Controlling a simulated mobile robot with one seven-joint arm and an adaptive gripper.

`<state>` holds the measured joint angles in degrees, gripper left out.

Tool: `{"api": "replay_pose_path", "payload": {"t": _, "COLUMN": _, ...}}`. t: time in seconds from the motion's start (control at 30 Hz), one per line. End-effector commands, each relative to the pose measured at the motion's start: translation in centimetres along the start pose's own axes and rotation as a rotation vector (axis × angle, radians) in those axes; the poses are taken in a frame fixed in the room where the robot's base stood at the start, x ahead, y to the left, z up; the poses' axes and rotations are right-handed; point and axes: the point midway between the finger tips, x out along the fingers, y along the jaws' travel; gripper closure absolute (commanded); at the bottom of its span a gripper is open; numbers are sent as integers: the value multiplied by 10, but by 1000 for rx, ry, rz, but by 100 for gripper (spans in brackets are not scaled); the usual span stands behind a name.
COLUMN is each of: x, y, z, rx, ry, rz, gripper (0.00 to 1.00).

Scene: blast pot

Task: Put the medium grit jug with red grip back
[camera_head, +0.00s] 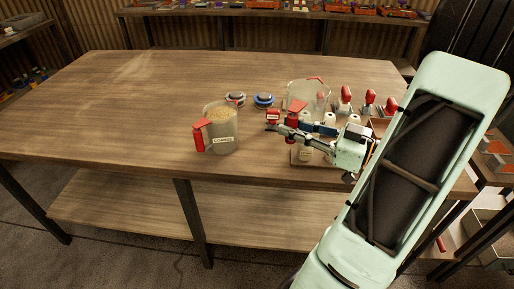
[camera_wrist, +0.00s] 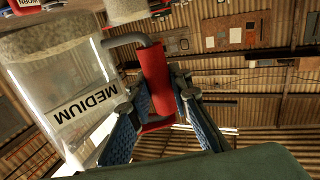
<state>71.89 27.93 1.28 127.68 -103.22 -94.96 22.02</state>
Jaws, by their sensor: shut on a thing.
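The medium grit jug (camera_wrist: 72,88) is clear, with a black MEDIUM label that reads upside down in the wrist view and pale grit at one end. Its red grip (camera_wrist: 155,78) is between the blue-padded fingers of my gripper (camera_wrist: 158,95), which is shut on it. In the head view my gripper (camera_head: 287,128) is over the right part of the bench. A clear jug body shows behind it, partly hidden by it. I cannot tell whether the held jug touches the bench. A similar jug labelled COARSE (camera_head: 222,130), with a red grip, stands upright to the left.
Several red-topped items (camera_head: 345,98) stand right of my gripper. The wooden bench (camera_head: 110,110) is clear on its left. A shelf with parts (camera_head: 275,10) runs along the back.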

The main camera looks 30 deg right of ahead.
Motion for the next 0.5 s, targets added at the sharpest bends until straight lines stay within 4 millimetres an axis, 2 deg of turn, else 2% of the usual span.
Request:
{"api": "replay_pose_path", "payload": {"t": 0.03, "x": 14, "y": 0, "z": 5, "rx": 3, "ry": 4, "rz": -8, "gripper": 100}}
{"api": "replay_pose_path", "payload": {"t": 0.3, "x": 79, "y": 10, "z": 37, "rx": 5, "ry": 4, "rz": -6, "gripper": 100}}
{"api": "replay_pose_path", "payload": {"t": 0.5, "x": 105, "y": 14, "z": 71, "rx": 3, "ry": 4, "rz": -4, "gripper": 100}}
